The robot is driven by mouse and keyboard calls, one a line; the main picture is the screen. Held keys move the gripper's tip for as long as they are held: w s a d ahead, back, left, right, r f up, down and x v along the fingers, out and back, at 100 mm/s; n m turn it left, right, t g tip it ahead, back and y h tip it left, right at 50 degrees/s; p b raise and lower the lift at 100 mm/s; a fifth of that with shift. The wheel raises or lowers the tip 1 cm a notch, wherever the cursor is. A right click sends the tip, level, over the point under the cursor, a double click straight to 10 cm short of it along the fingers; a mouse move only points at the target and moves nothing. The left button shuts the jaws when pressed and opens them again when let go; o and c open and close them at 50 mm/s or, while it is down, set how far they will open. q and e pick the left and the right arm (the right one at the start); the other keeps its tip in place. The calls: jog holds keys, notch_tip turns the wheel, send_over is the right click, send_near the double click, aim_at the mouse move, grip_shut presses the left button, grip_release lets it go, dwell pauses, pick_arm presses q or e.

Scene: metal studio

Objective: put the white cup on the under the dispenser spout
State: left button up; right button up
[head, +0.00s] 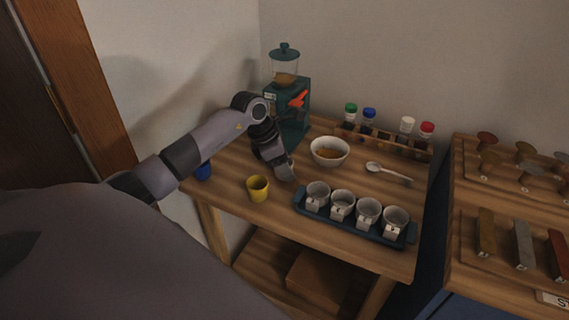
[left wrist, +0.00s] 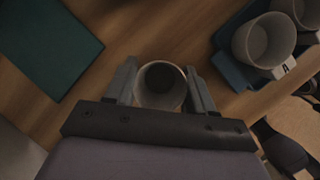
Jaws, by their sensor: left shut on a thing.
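My left gripper (head: 284,173) is low over the table, in front of the dispenser and left of the bowl. In the left wrist view it is shut on the white cup (left wrist: 160,84), with one finger on each side. The cup's round mouth faces that camera and its inside looks dark and empty. In the head view the gripper mostly hides the cup. The teal dispenser (head: 291,132) has a clear hopper and a red lever, and stands at the table's back left. Its spout area is partly behind my arm. The dispenser's teal base (left wrist: 48,45) shows at upper left in the wrist view.
A yellow cup (head: 257,189) and a blue cup (head: 203,172) stand to the left. A dark tray (head: 344,233) of several labelled cups is at the front right. A bowl (head: 329,152), a spoon (head: 388,172) and a rack of capped jars (head: 385,147) lie behind it.

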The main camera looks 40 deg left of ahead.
pick_arm(q)
jog(key=shift+f, duration=0.2)
jog(key=o, duration=1.1)
jog(key=shift+r, duration=0.15)
